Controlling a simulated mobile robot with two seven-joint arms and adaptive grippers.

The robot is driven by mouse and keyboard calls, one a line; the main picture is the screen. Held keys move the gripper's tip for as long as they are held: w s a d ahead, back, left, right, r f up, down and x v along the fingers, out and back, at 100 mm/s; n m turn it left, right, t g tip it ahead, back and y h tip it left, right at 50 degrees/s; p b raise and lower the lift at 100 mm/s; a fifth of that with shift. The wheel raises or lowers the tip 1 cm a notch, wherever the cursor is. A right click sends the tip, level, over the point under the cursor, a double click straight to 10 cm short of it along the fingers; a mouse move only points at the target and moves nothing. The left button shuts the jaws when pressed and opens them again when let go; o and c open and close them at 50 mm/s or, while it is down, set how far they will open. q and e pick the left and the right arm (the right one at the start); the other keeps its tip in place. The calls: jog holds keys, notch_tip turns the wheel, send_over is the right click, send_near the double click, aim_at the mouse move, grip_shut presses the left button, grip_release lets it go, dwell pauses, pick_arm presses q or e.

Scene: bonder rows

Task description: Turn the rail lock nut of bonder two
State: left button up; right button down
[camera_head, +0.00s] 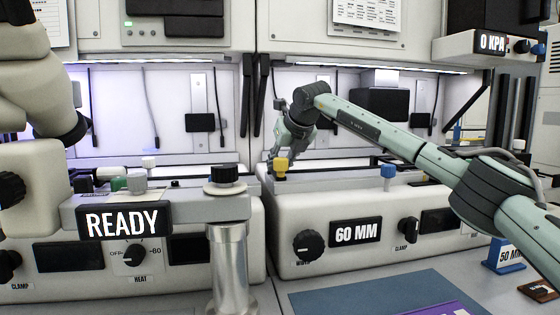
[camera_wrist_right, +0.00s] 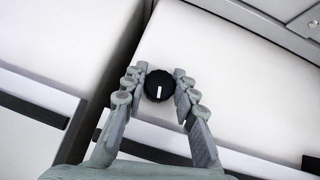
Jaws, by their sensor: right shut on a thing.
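My right arm reaches in from the right in the head view. Its gripper (camera_head: 280,154) points down at a yellow nut (camera_head: 281,166) on the left front of the machine showing 60 MM (camera_head: 330,205). In the right wrist view, my right gripper (camera_wrist_right: 158,88) has its fingers on both sides of a round black top (camera_wrist_right: 158,80) with a white mark, which I take as the same rail lock nut seen from above. My left gripper is not in view.
A blue knob (camera_head: 388,171) stands on the same machine, right of the nut. A READY display (camera_head: 122,221) and a black-topped knob on a metal post (camera_head: 228,250) stand to the left. A blue mat (camera_head: 370,294) lies in front.

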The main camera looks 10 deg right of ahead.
jog(key=shift+r+n+y, duration=0.1)
jog(key=shift+n+y, duration=0.5)
jog(key=shift+n, duration=0.2)
jog(key=shift+n+g+y, duration=0.3)
jog(key=shift+n+y, duration=0.1)
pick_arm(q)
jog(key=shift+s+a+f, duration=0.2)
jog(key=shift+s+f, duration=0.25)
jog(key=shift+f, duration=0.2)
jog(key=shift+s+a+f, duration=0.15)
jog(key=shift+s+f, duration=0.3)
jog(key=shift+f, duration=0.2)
pick_arm(e)
jog(key=shift+n+g+y, duration=0.9)
jog(key=shift+n+y, duration=0.4)
jog(key=shift+n, duration=0.9)
jog(key=c, duration=1.2)
grip_release()
jog(key=v, duration=1.2)
jog(key=shift+d, duration=0.1)
